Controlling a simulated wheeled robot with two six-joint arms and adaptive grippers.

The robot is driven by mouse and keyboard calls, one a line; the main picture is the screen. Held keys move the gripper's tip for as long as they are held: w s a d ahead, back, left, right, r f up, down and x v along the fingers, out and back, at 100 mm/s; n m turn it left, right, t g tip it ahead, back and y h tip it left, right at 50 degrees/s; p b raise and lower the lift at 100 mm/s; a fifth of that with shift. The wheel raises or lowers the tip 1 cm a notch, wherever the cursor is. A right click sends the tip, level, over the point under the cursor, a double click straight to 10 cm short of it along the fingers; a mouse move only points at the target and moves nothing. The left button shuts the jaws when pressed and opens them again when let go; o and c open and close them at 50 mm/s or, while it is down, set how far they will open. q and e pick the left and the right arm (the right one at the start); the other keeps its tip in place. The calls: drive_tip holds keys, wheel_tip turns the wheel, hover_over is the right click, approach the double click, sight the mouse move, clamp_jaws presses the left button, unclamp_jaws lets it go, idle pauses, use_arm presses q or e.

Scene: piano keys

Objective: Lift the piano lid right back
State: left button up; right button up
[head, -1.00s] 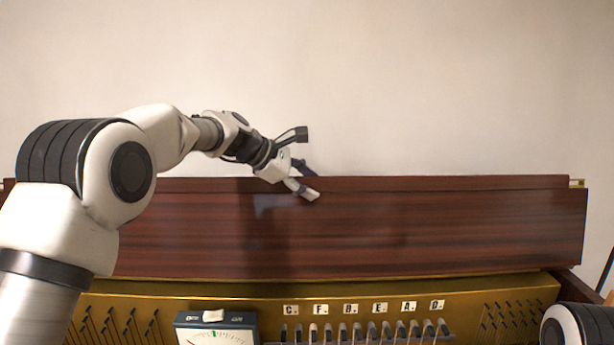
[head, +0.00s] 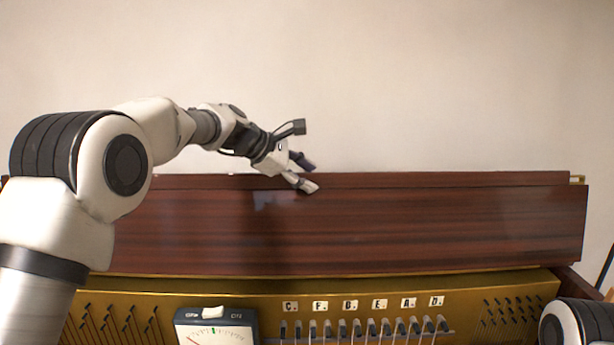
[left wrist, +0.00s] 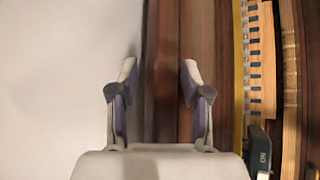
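The piano lid (head: 420,225) is a long dark red-brown wooden panel across the middle of the head view, standing against the pale wall. My left gripper (head: 310,176) is at the lid's top edge, left of the middle. In the left wrist view its two fingers (left wrist: 158,85) are wide apart, with the lid's top edge (left wrist: 163,40) between them. The fingers look empty, and I cannot tell whether one touches the lid. My right gripper is out of view; only part of my right arm shows at the lower right.
Below the lid is a gold-coloured plate with tuning pins (head: 510,315) and letter labels (head: 350,305). A meter box (head: 216,328) stands at the lower left of it. The pale wall (head: 420,80) is close behind the lid.

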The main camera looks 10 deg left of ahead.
use_arm(q)
drive_tip(key=v, duration=1.1)
drive_tip(key=shift+a, duration=0.25)
drive_tip(key=shift+s, duration=0.25)
